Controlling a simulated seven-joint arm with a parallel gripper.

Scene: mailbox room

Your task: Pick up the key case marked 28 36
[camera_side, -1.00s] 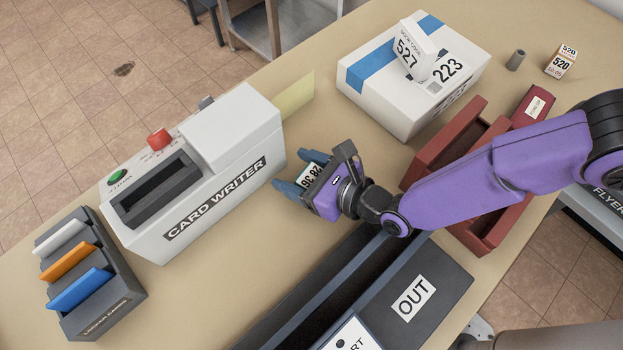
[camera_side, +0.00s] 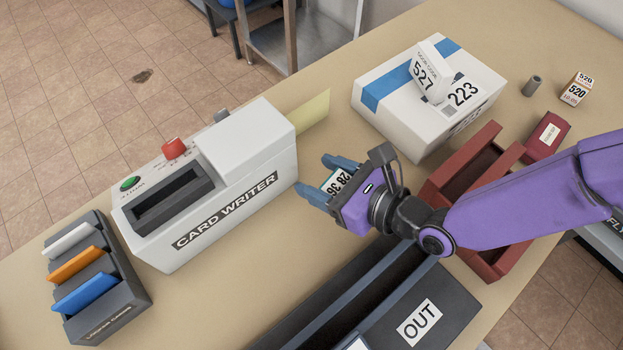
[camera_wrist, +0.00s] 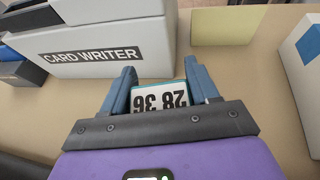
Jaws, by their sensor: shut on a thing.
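The key case marked 28 36 (camera_side: 339,182) is a small piece with a white label and black digits. It sits between the blue fingers of my gripper (camera_side: 328,181), which is shut on it. In the wrist view the key case (camera_wrist: 160,97) shows between the two fingertips (camera_wrist: 165,82), its digits upside down. Its lower part is hidden by the gripper body. Gripper and case are just right of the card writer, over the tan table; the height above the table is hard to tell.
The white card writer (camera_side: 225,170) stands close on the left. A white box marked 223 (camera_side: 425,105) is at the back right, with a 527 case on top. A dark OUT tray (camera_side: 445,295) and red open box (camera_side: 465,175) lie at front and right.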

